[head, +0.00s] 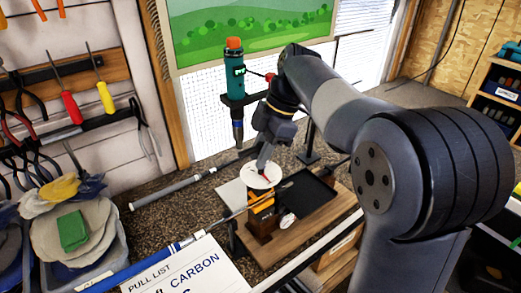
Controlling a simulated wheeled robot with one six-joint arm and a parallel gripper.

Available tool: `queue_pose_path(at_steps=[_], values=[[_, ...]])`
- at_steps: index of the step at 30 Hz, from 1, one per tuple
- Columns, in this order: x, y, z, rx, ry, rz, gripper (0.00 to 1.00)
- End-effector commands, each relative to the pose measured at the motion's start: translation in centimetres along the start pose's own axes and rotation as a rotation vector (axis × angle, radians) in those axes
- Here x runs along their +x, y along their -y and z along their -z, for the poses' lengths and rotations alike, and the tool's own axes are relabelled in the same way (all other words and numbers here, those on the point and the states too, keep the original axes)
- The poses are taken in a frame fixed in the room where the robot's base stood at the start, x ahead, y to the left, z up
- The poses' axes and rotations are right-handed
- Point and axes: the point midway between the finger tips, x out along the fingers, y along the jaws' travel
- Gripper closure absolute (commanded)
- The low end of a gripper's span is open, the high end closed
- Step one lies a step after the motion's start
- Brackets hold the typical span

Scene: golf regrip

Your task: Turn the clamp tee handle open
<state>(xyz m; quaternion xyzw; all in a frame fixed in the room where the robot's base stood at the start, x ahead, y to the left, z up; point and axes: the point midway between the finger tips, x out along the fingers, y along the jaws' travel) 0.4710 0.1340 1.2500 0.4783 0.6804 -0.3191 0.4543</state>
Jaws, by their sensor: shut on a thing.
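The clamp (262,217) is a dark brown and orange block on a wooden board at the bench. A round white disc (257,180) sits above it. A small red part on the disc, at my fingertips, looks like the tee handle (265,173). My gripper (264,164) reaches down to it from above and is shut on it. The fingers hide much of the handle, so its angle cannot be told. A golf club shaft with a blue grip (150,264) runs through or beside the clamp; which one is unclear.
A teal bottle-like device (234,75) with an orange cap stands behind my wrist. Another club with a grey grip (165,190) lies on the bench at left. A black tray (312,188) lies right of the clamp. A pull list card (190,272) is in front, a cloth bin (105,262) at left.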

Motion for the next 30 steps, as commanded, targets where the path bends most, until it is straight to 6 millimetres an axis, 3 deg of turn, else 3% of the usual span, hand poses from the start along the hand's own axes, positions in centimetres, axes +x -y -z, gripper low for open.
queue_pose_path(at_steps=[20,21,30], values=[[-0.02,-0.01,-0.02,-0.063,0.002,0.025,1.00],[-0.02,0.00,-0.02,-0.063,0.002,0.025,0.78],[0.00,0.01,-0.01,-0.062,0.001,0.026,0.57]])
